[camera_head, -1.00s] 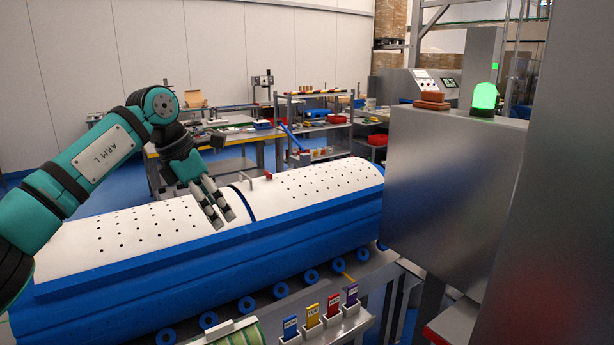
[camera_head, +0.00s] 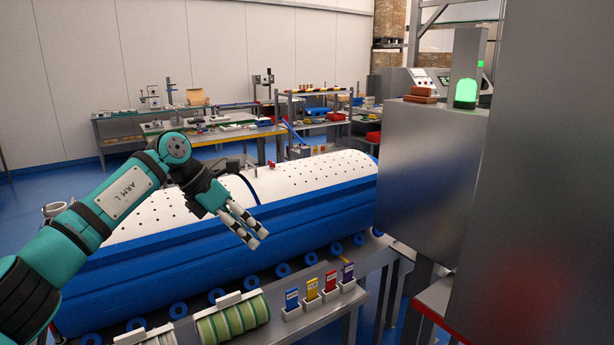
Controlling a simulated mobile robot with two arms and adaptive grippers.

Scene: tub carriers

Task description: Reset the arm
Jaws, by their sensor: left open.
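My left arm, teal and black with the label "ARM L", comes in from the left. My left gripper (camera_head: 257,239) is open and empty, its fingers pointing down and to the right. In the picture it lies over the front blue side of the long tub carrier (camera_head: 300,222), which has a white perforated top. I cannot tell how far above the blue side the fingertips are. My right gripper is not in view.
A rack of coloured tags (camera_head: 311,290) and a green striped roll (camera_head: 233,318) are in front of the carrier. A grey metal cabinet (camera_head: 430,165) with a green lamp (camera_head: 466,92) stands at right. Workbenches (camera_head: 215,133) stand behind.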

